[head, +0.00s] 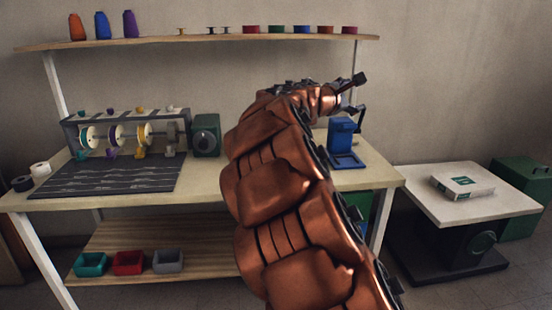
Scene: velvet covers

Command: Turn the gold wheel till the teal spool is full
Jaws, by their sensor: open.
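A dark winding rack (68,135) stands at the back left of the table with several pale spools in a row. The leftmost spool (88,137) has a greenish centre; I cannot tell how full it is. A gold-yellow round part (144,133) sits third along the row, with a gold knob (140,152) below it. A teal-grey knob (170,151) is at the right end. Which part is the gold wheel is not clear at this size. My gripper (361,96) is open and apparently empty, far right of the rack, above the table's right end.
My copper arm hides the table's middle. A green box with a dial (206,135) stands beside the rack, a dark mat (105,178) before it. A blue device (342,145) stands below my gripper. An upper shelf (225,39) holds cones and small spools. A side table (470,205) is right.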

